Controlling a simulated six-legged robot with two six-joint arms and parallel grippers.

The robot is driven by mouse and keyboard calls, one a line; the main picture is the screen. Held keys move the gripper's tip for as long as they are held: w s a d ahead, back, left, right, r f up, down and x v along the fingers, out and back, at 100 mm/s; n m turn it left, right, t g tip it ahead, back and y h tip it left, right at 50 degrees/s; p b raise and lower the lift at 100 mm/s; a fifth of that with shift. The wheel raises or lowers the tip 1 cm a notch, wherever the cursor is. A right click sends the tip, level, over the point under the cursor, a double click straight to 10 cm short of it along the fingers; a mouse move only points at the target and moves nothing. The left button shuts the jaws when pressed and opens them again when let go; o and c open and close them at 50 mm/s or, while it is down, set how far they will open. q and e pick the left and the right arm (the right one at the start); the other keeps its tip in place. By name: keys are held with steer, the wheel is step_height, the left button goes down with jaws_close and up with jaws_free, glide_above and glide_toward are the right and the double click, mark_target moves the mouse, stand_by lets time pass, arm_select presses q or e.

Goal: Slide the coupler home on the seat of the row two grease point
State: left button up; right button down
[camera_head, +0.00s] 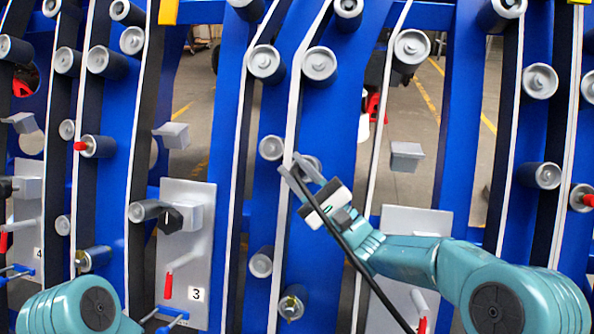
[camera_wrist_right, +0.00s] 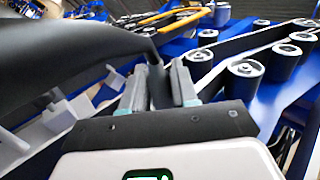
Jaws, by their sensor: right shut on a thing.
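My right gripper (camera_head: 302,168) is shut on the end of a black hose (camera_head: 362,270), where the coupler is. The fingers hide most of the coupler. In the right wrist view the hose (camera_wrist_right: 70,58) comes in thick from the left and bends down between the fingers (camera_wrist_right: 160,88). The gripper is in front of a blue upright, close to a grey roller face (camera_head: 271,148). A brass-coloured fitting (camera_head: 291,306) sits on a lower roller, below the gripper and apart from it. I cannot tell whether it is the row two grease point. My left gripper is out of view.
Panels marked 3 (camera_head: 195,270) and 4 (camera_head: 24,205) stand at left; another panel (camera_head: 411,221) is partly behind my right arm. Belts and many protruding rollers crowd the blue frame. Another brass-coloured fitting (camera_head: 93,258) and a red cap (camera_head: 82,146) show at left.

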steer(key=shift+w+d+f, duration=0.1)
steer(key=shift+w+f, duration=0.15)
steer(key=shift+w, duration=0.2)
steer(key=shift+w+d+f, duration=0.1)
steer(key=shift+w+f, duration=0.15)
steer(key=shift+w, duration=0.2)
steer(key=shift+s+a+r, duration=0.2)
steer(key=shift+s+r, duration=0.35)
steer(key=shift+s, duration=0.35)
steer(key=shift+s+a+r, duration=0.15)
steer(key=shift+s+r, duration=0.35)
steer(key=shift+s, duration=0.4)
steer(key=shift+w, duration=0.1)
steer(key=shift+w+d+f, duration=0.15)
steer(key=shift+w+f, duration=0.3)
steer(key=shift+w, duration=0.25)
steer(key=shift+w+f, duration=0.1)
steer(key=shift+w, duration=0.05)
steer(key=shift+w+d+f, duration=0.1)
steer(key=shift+w+f, duration=0.05)
steer(key=shift+w, duration=0.1)
steer(key=shift+w+f, duration=0.35)
steer(key=shift+w, duration=0.2)
steer(key=c, duration=0.8)
jaws_free()
steer(key=shift+d, duration=0.1)
